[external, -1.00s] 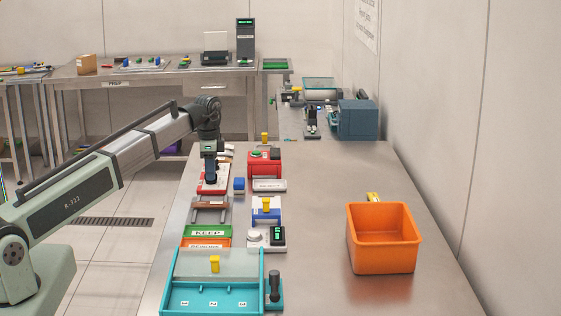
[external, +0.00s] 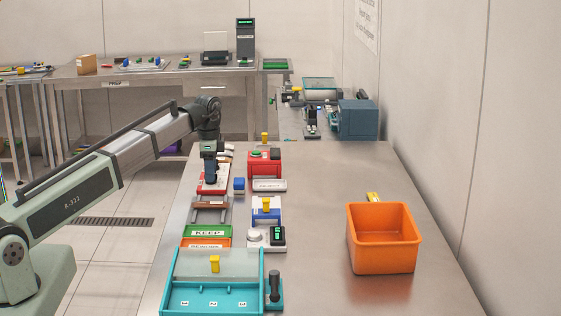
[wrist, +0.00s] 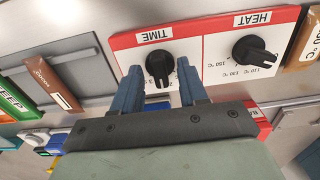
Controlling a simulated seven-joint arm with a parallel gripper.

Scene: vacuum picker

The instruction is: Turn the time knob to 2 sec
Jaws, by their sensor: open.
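The time knob (wrist: 158,75) is a round black knob on a white panel with a red border, under the label TIME (wrist: 154,35) in the wrist view. My gripper (wrist: 160,70) is open, with its two blue fingers on either side of the time knob. The fingers partly hide the printed scale around it, so I cannot read its setting. I cannot tell whether the fingers touch the knob. The heat knob (wrist: 255,54), also black, is to the right under the label HEAT. In the external view my gripper (external: 210,182) is over the red-bordered panel (external: 207,190).
In the external view a red box (external: 265,163) and a blue block (external: 239,184) stand right of my gripper. An orange bin (external: 380,238) is farther right, with clear table between.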

